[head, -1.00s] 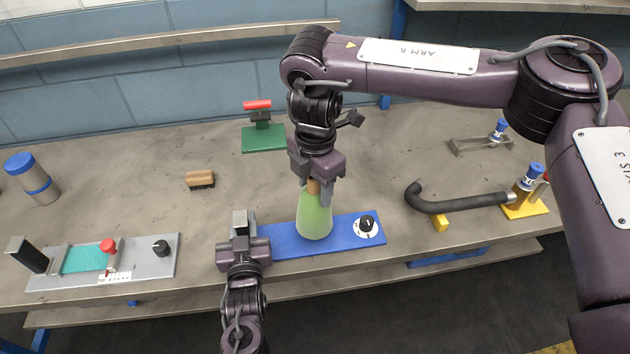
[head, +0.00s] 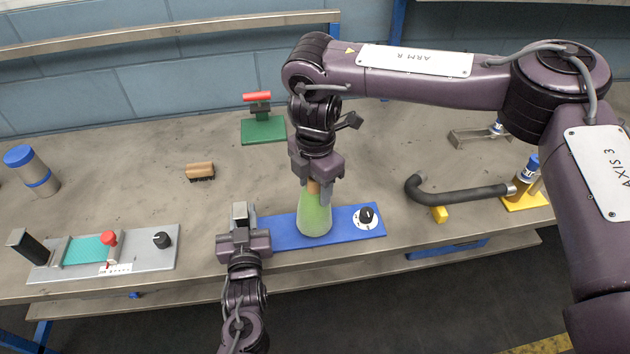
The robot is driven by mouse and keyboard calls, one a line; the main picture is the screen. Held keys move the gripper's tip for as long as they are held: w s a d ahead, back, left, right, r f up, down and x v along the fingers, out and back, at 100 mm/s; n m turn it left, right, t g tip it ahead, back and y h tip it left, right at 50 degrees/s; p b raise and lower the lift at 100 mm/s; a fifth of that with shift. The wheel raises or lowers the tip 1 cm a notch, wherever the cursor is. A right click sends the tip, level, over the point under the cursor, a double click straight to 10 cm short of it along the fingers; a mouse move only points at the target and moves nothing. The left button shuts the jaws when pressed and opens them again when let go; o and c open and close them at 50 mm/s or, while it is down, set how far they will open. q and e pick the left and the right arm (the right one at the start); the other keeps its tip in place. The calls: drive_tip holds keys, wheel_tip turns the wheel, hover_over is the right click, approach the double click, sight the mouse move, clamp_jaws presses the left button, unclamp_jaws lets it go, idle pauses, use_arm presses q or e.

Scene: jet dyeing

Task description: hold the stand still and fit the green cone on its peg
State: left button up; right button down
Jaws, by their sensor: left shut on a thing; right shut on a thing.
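The stand is a flat blue base (head: 345,222) with a black knob on a white dial (head: 367,217) at its right end. The green cone (head: 314,216) is upright over the middle of the base. Its peg is hidden, and I cannot tell whether the cone's bottom touches the base. My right gripper (head: 314,190) points down from above and is shut on the brownish top of the cone. My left gripper (head: 240,214) is at the left end of the base, shut on a part of the stand that its fingers mostly hide.
A grey plate with a red knob (head: 109,238) lies at left. A brush (head: 200,171), a green-based clamp (head: 263,129) and a blue-capped jar (head: 31,171) stand behind. A black hose (head: 455,202) on a yellow block lies at right. Bare table lies between them.

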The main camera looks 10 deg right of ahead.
drive_tip(key=shift+f, duration=0.4)
drive_tip(key=c, duration=0.6)
unclamp_jaws()
drive_tip(key=shift+o, duration=0.2)
wheel_tip(320, 180, up, 12)
drive_tip(key=shift+r, duration=0.1)
